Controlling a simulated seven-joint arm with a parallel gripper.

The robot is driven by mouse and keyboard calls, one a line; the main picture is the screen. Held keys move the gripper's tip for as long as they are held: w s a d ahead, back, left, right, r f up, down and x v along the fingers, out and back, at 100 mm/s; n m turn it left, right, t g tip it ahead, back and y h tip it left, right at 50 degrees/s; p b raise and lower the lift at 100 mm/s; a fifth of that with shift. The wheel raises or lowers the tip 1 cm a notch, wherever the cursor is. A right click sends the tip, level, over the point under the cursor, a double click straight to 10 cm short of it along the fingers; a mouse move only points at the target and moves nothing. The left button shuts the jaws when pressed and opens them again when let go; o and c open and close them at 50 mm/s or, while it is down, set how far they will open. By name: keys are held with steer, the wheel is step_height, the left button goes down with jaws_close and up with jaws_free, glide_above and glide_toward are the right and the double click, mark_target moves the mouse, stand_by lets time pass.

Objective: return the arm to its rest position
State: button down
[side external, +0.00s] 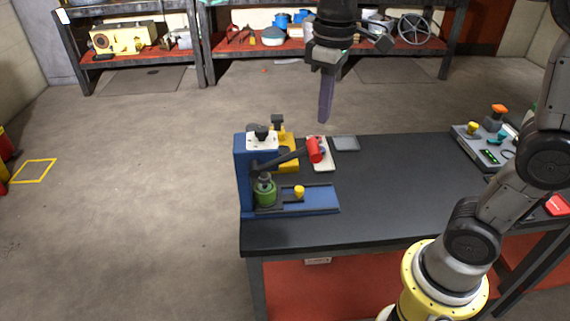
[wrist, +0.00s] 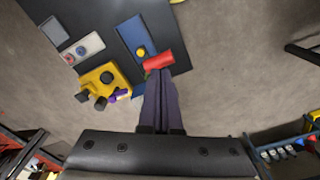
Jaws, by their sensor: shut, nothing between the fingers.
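My gripper (side external: 325,118) hangs in the air above the back of the dark table (side external: 400,190), with its fingers pointing down. The fingers are together with nothing between them; they also show shut in the wrist view (wrist: 160,75). The blue press (side external: 243,175) stands at the table's left end, below and to the left of my gripper. Its lever ends in a red handle (side external: 315,150), which in the wrist view (wrist: 159,60) appears just beyond my fingertips. In the side view my fingers are apart from the handle. A green part (side external: 265,193) sits in the press.
A yellow fixture (side external: 288,160) stands behind the press. Beside it are a pale plate (side external: 322,160) and a grey pad (side external: 346,143). A control box (side external: 473,146) with coloured knobs stands at the table's right. The table's middle is clear. Shelves (side external: 130,50) line the back.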

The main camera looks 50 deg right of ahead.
steer(key=s+d+m+t, duration=0.1)
steer(key=s+t, duration=0.2)
steer(key=s, duration=0.8)
steer(key=s+f+m+t, duration=0.2)
steer(key=s+f, duration=0.1)
steer(key=f, duration=0.2)
steer(key=shift+s+d+f, duration=0.15)
steer(key=shift+s+d, duration=0.2)
steer(key=shift+s, duration=0.05)
